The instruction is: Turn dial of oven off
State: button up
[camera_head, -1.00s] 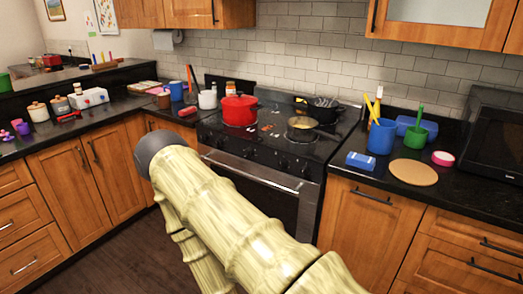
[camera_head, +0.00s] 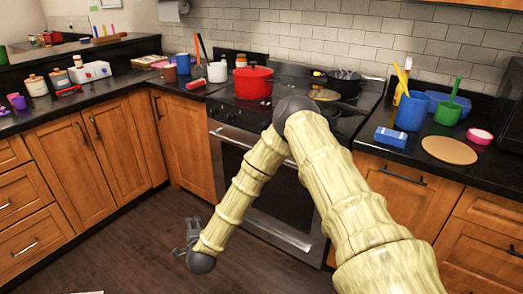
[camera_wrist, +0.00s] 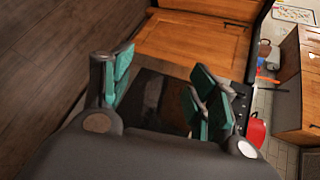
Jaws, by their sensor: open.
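The oven (camera_head: 290,205) stands in the middle of the head view, with a black control strip above its door. Dials (camera_head: 222,114) show at the left of this strip; my arm hides the middle of it, and I cannot read any dial's setting. My gripper (camera_head: 187,236) hangs low in front of the cabinets, left of the oven and well below the dials, apart from everything. In the wrist view my gripper (camera_wrist: 160,85) is open and empty, its teal pads spread. The oven's control edge (camera_wrist: 240,100) shows tilted beyond the right pad.
A red pot (camera_head: 253,82) and dark pans (camera_head: 343,82) sit on the cooktop. A blue sponge-like block (camera_head: 390,137), blue cup (camera_head: 411,112) and round board (camera_head: 449,150) lie on the right counter.

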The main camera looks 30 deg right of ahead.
jog(key=w+d+r+m+t+h+b, duration=0.1)
jog(key=w+d+r+m+h+b, duration=0.1)
jog(key=w+d+r+m+h, duration=0.5)
jog(key=m+g+h+b, duration=0.4)
jog(key=m+g+h, duration=0.25)
jog(key=m, duration=1.25)
send_near(261, 131)
jog(key=shift+t+h, duration=0.25)
jog(key=p+x, duration=0.1)
jog(key=x, duration=0.9)
jog(key=shift+s+d+f, duration=0.1)
jog(key=shift+s+f, duration=0.05)
jog(key=c, duration=1)
